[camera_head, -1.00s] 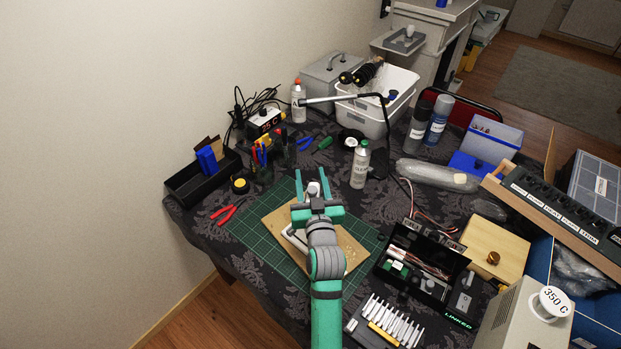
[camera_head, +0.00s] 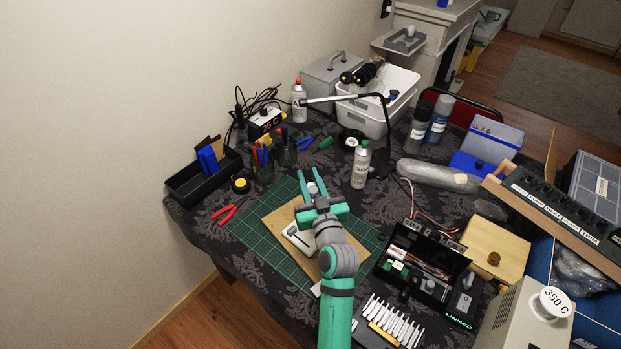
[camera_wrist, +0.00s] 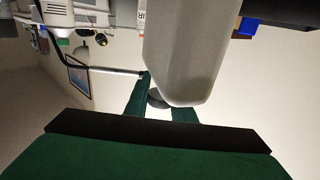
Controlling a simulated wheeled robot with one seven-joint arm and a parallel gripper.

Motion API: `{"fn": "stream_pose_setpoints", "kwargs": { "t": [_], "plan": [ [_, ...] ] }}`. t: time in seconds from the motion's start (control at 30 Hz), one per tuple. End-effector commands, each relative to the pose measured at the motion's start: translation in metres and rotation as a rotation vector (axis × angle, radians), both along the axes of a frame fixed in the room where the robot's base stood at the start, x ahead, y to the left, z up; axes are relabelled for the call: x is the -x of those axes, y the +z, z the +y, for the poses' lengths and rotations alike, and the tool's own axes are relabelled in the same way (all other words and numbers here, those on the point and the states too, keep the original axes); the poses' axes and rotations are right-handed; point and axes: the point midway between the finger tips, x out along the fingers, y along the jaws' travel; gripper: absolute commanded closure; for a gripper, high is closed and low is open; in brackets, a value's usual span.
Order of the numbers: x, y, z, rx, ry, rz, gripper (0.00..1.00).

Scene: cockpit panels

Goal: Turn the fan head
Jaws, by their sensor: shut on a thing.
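The fan's pale grey-white head (camera_head: 312,188) shows between the fingers of my gripper (camera_head: 311,178) in the head view. Its white base (camera_head: 298,238) lies on a brown board, partly hidden behind my wrist. In the wrist view the fan head is a large rounded grey body (camera_wrist: 185,50) in front of the green fingers and hides part of them. My gripper (camera_wrist: 162,104) is shut on a dark part at the head's lower end. The exact contact is hidden.
The brown board (camera_head: 350,255) lies on a green cutting mat (camera_head: 262,228). Red pliers (camera_head: 224,214) lie to the left. A labelled bottle (camera_head: 361,166) stands close behind on the right. An open black toolbox (camera_head: 425,262) and a white bit set (camera_head: 395,322) are right of my arm.

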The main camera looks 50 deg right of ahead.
Motion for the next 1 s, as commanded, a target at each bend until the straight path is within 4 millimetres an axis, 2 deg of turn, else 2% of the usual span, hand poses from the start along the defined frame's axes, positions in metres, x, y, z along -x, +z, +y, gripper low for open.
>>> {"fn": "stream_pose_setpoints", "kwargs": {
  "t": [0.47,1.0],
  "plan": [
    [-0.003,0.001,0.007,0.000,0.260,-0.002,1.00],
    [-0.005,0.002,0.026,0.002,0.756,-0.004,1.00]
  ]
}}
